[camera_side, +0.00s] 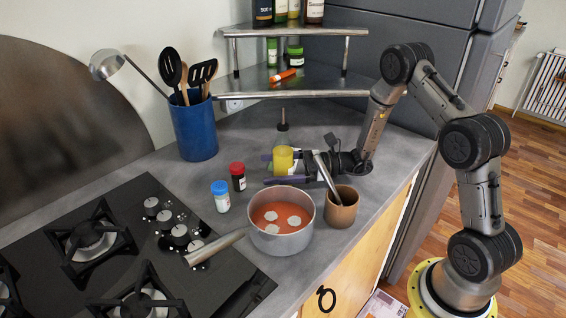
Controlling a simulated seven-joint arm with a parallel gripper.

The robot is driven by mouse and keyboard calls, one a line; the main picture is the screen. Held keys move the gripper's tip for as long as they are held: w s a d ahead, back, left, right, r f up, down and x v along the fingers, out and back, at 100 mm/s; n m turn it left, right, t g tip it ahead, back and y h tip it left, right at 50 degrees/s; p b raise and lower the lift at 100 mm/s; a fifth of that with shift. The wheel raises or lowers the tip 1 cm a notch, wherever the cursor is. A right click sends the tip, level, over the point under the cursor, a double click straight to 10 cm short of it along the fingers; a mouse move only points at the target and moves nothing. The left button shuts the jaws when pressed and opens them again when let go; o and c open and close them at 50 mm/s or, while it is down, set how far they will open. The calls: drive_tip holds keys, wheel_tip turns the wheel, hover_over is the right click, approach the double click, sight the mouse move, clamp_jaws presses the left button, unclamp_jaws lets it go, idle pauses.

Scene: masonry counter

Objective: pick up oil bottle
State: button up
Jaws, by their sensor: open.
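The oil bottle (283,159) stands upright on the grey counter, with yellow oil in its body and a thin neck with a dark top. My gripper (271,169) reaches in from the right, low over the counter and roughly level. Its two fingers are apart, one on the far side and one on the near side of the bottle's body. I cannot tell whether either finger touches the glass. The bottle's lower part is partly hidden by the near finger and the pot behind which it stands.
A pot of red soup (283,215) and a brown cup (341,208) with a utensil stand in front. A red-capped jar (238,177) and blue-capped jar (221,197) are left. A blue utensil holder (194,128) and two-tier shelf (290,94) stand behind.

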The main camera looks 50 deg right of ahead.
drive_tip(key=shift+w+a, duration=0.25)
drive_tip(key=shift+c, duration=0.3)
clamp_jaws()
